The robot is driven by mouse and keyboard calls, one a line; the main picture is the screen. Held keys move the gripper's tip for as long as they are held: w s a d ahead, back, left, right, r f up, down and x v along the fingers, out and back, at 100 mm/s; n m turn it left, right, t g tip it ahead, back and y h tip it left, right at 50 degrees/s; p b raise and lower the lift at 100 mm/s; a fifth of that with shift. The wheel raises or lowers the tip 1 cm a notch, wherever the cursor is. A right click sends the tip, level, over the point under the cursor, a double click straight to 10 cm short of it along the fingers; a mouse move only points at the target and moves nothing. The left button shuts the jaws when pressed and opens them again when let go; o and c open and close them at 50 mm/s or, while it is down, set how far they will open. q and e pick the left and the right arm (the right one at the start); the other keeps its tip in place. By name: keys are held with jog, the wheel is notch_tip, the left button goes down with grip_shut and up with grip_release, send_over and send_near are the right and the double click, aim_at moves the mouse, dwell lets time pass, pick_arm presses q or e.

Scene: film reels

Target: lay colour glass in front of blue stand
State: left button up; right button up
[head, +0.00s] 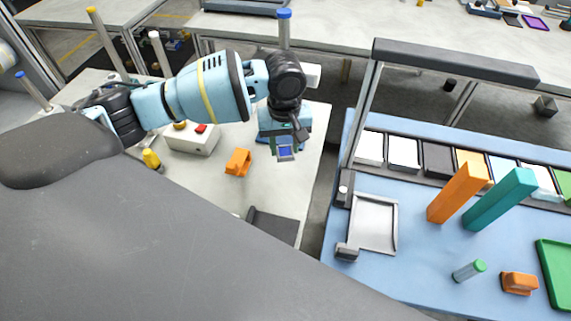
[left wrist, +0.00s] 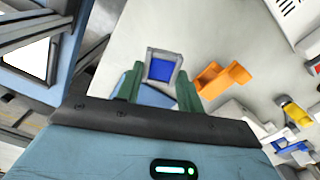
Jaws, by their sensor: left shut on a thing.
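The colour glass, a small blue pane in a grey frame, shows at the tip of my left gripper (head: 284,146) in the head view (head: 285,153). In the left wrist view the glass (left wrist: 162,68) sits between the two green fingers of my left gripper (left wrist: 160,88), which is shut on it. A blue piece, which looks like the blue stand (head: 264,122), is partly hidden behind the gripper; part of it shows below the glass in the left wrist view (left wrist: 130,84). I cannot tell whether the glass touches anything below. My right gripper is not in view.
An orange stand (head: 238,162) is on the pale table left of the gripper. A white box with a red button (head: 192,139) and a yellow item (head: 151,159) lie farther left. The table's right edge is close. A blue workbench (head: 425,270) with trays and blocks stands right.

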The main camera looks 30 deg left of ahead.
aim_at(285, 171)
pick_arm(q)
notch_tip(285, 171, down, 2)
jog(key=shift+a+f, duration=0.1)
notch_tip(285, 171, down, 4)
jog(key=shift+f+b, duration=0.25)
jog(key=shift+b, duration=0.2)
jog(key=shift+f, duration=0.25)
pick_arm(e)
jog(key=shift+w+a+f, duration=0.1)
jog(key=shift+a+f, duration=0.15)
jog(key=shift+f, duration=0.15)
pick_arm(q)
jog(key=shift+f, duration=0.15)
jog(key=o, duration=1)
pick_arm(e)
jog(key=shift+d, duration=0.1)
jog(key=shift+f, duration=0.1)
pick_arm(q)
notch_tip(285, 171, up, 12)
jog(key=shift+r+p, duration=0.15)
jog(key=shift+p, duration=0.75)
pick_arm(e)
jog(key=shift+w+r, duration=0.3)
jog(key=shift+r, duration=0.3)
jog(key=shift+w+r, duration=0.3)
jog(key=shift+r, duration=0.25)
